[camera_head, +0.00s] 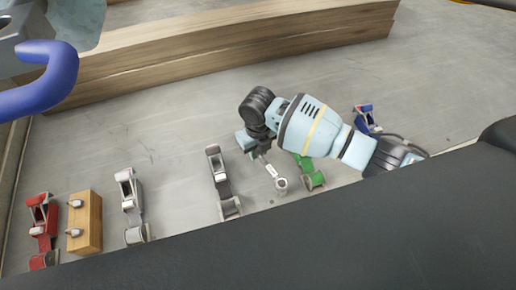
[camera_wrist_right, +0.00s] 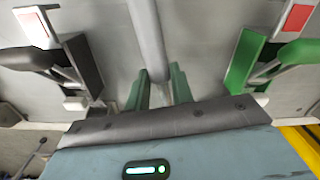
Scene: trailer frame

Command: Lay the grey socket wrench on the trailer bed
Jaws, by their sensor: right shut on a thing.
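My right gripper (camera_head: 262,148) is shut on the grey socket wrench (camera_head: 272,170), over the grey surface (camera_head: 165,150) in the middle of the head view. The wrench's round socket end points down and to the right. In the right wrist view the wrench's grey shaft (camera_wrist_right: 148,38) runs up from between the two green-grey fingers (camera_wrist_right: 158,88). I cannot tell whether the wrench touches the surface. I cannot tell for certain which surface is the trailer bed. My left gripper's fingers do not show.
A green clamp-like tool (camera_head: 312,176) is close beside my right gripper and a blue one (camera_head: 365,118) is farther right. Grey tools (camera_head: 222,180), a wooden block (camera_head: 86,222) and a red tool (camera_head: 42,220) stand left. Wooden beams (camera_head: 230,40) lie behind. Bare surface lies between.

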